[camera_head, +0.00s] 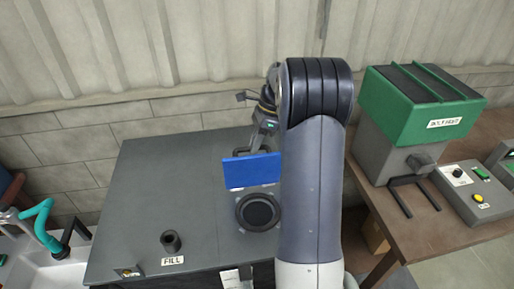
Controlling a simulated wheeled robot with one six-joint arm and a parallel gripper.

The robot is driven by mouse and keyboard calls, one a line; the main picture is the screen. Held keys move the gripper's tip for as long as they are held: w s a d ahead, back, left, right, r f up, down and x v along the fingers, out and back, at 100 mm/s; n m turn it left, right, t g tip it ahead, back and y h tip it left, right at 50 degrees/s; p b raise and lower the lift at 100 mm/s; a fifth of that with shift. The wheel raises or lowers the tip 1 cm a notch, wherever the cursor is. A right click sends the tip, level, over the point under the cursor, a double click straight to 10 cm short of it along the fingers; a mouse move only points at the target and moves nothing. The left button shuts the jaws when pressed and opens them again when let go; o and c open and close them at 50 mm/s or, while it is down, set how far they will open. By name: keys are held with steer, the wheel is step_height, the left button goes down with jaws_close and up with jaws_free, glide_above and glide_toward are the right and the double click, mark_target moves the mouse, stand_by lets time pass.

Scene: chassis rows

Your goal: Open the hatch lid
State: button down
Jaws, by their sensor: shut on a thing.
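The hatch lid is a blue panel (250,171) standing raised on the grey cabinet top. In front of it, a round dark opening (258,211) in a grey plate is uncovered. My gripper (262,142) is at the top edge of the lid, on its far side. It is shut on the lid, apparently by a handle there, though the fingertips are small and partly hidden. My own arm covers the right edge of the lid and of the plate.
The cabinet top (150,199) is mostly clear on the left. A short dark pipe (171,241) stands near a FILL label. At right, a wooden table (430,228) holds a green-topped machine (400,122) and a button box (474,192). A sink with a teal tap (40,217) is at left.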

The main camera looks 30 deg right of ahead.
steer(key=w+d+f, duration=0.2)
steer(key=w+f, duration=0.1)
steer(key=w, duration=0.4)
steer(key=shift+w, duration=0.25)
steer(key=shift+w+d+f, duration=0.1)
steer(key=shift+w+f, duration=0.05)
steer(key=shift+f, duration=0.05)
steer(key=c, duration=1.8)
jaws_free()
steer(key=shift+w+f, duration=0.1)
steer(key=shift+w, duration=0.05)
steer(key=shift+o, duration=1)
steer(key=shift+w+d+f, duration=0.15)
steer(key=shift+w, duration=0.1)
steer(key=shift+o, duration=1)
steer(key=s+v, duration=0.1)
steer(key=v, duration=1)
steer(key=shift+w, duration=0.35)
steer(key=shift+b, duration=0.3)
